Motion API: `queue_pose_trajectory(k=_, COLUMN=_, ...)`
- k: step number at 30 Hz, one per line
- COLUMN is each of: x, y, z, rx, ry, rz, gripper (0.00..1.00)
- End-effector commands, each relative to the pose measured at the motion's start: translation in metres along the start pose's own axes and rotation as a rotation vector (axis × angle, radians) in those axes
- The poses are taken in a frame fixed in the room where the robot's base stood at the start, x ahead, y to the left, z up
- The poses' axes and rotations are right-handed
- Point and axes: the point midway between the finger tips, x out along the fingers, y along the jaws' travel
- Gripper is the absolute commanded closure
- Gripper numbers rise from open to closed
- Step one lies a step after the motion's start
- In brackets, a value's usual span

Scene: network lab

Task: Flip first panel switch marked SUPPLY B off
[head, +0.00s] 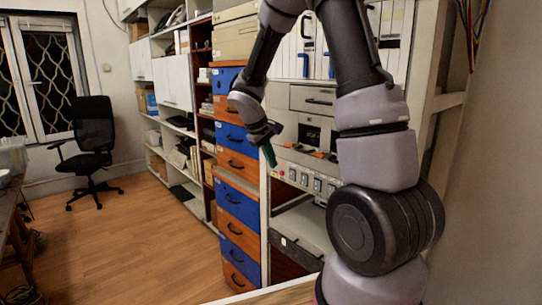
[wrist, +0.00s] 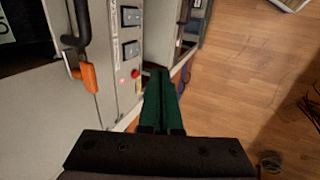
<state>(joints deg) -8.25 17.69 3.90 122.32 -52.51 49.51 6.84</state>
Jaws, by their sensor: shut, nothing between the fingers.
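A light panel strip (head: 311,187) with several rocker switches runs across the rack in the head view. The leftmost visible switch (head: 292,174) is close to the right of my gripper's fingertips. In the wrist view two grey switches, one (wrist: 131,49) nearer and one (wrist: 131,17) farther, sit on the strip left of the fingers, with a red round light or button (wrist: 136,73) close to the tips. I cannot read the labels or tell the switch positions. My gripper (head: 271,161), with green fingers that also show in the wrist view (wrist: 158,76), is shut and empty; I cannot tell whether it touches the panel.
Orange handles (wrist: 89,77) stick out from the rack beside the panel. A tower of blue and orange drawers (head: 237,203) stands left of the rack. A black office chair (head: 94,145) is farther back. The wooden floor (head: 130,240) is open on the left.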

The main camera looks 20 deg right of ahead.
Motion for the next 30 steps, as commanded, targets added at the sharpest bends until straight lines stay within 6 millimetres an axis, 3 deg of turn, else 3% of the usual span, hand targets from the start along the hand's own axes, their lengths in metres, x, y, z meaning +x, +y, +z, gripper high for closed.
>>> queue_pose_trajectory(k=8, x=0.061, y=-0.001, z=0.002, rx=-0.001, ry=-0.006, rz=-0.002, gripper=1.00)
queue_pose_trajectory(k=10, x=0.061, y=0.015, z=0.000, rx=0.007, ry=-0.001, rz=-0.001, gripper=1.00)
queue_pose_trajectory(k=15, x=0.066, y=0.032, z=0.000, rx=0.002, ry=0.000, rz=-0.001, gripper=1.00)
queue_pose_trajectory(k=30, x=0.068, y=0.040, z=0.000, rx=0.001, ry=0.000, rz=0.000, gripper=1.00)
